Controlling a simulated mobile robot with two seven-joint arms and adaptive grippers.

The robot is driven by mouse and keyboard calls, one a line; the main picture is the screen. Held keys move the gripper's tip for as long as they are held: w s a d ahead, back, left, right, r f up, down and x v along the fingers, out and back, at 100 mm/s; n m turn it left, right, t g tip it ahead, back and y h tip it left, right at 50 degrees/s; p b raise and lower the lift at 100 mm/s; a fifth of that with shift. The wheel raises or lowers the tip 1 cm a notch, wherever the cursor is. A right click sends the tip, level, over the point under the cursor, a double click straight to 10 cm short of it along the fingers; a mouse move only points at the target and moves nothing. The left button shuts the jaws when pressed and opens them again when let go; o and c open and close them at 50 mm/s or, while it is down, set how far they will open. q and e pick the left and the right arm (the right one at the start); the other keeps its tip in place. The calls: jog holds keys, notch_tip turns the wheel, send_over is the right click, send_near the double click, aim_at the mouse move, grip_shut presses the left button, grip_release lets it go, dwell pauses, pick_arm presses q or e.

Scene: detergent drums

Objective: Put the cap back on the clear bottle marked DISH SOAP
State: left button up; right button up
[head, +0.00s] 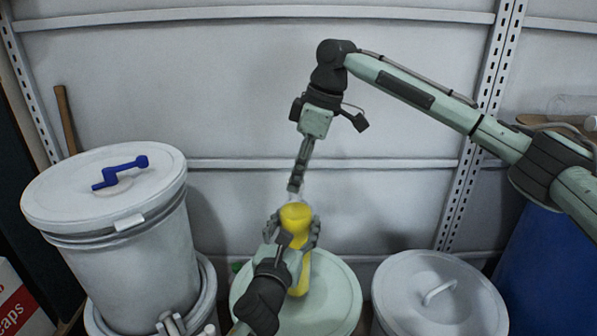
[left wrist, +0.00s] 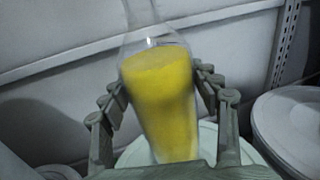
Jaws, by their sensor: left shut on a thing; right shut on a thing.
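A clear bottle with yellow liquid (head: 296,216) stands upright on the pale green drum lid; no label is readable. My left gripper (head: 292,234) is shut around its body. The left wrist view shows the bottle (left wrist: 160,95) between the two fingers (left wrist: 162,97), its neck running out of the top edge. My right gripper (head: 296,184) comes down from above, shut, with its fingertips right at the bottle's clear neck. The cap it holds is too small and covered by the fingers to make out. I cannot tell whether the cap touches the neck.
The pale green drum (head: 335,296) bears the bottle. A white drum with a blue crank (head: 120,172) on its lid stands left. A grey lidded drum (head: 432,290) stands right, with a blue drum (head: 540,262) beyond it. A metal-framed wall closes the back.

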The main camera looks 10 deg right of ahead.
jog(key=shift+f, duration=0.3)
